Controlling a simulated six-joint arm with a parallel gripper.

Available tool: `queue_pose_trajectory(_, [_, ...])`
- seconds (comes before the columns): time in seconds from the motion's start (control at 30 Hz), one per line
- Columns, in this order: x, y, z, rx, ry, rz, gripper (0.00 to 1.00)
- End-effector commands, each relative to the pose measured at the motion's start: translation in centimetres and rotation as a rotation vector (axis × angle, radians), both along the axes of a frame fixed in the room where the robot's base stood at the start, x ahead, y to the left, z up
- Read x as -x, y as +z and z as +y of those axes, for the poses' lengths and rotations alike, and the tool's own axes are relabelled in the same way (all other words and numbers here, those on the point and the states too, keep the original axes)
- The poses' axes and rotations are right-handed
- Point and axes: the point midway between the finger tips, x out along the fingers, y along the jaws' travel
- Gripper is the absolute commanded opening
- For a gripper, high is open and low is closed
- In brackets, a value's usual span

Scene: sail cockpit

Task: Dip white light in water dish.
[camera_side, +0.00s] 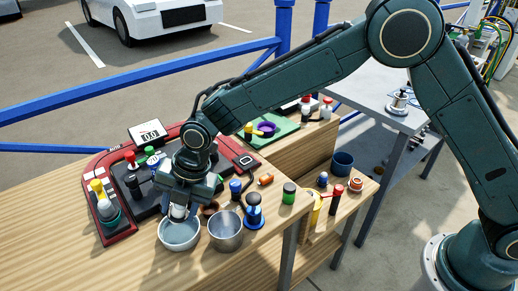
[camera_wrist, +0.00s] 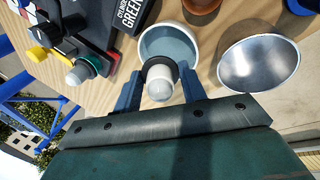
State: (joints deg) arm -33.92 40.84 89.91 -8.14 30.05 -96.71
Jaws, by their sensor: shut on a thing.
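My gripper (camera_side: 179,204) points down over the work board, its two blue fingers shut on the white light (camera_wrist: 160,84). The light is a pale dome with a dark collar, and it also shows under the gripper in the side view (camera_side: 178,211). The water dish (camera_side: 180,247) is a round white bowl with grey-blue water inside, and it shows in the wrist view (camera_wrist: 142,42) beyond the light. The light is at the dish's far rim in the side view and overlaps its near rim in the wrist view. I cannot tell whether it touches the water.
An empty-looking metal bowl (camera_side: 226,241) stands close right of the dish. A red-edged control panel (camera_side: 120,236) with knobs and lights lies behind and left. A blue-and-black item (camera_side: 254,215) stands right of the bowl. Bare wood lies at front left.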

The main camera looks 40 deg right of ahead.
Motion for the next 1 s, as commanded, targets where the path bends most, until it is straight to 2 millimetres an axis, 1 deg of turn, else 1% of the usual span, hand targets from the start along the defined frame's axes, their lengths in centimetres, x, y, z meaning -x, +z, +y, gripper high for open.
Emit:
queue_pose_trajectory(0.6, [0.0, -3.5, 0.0, 0.001, 0.001, 0.002, 0.19])
queue_pose_trajectory(0.8, [0.0, -4.3, 0.0, 0.000, 0.001, 0.001, 0.19])
queue_pose_trajectory(1.0, [0.0, -4.5, 0.0, 0.001, 0.001, 0.000, 0.19])
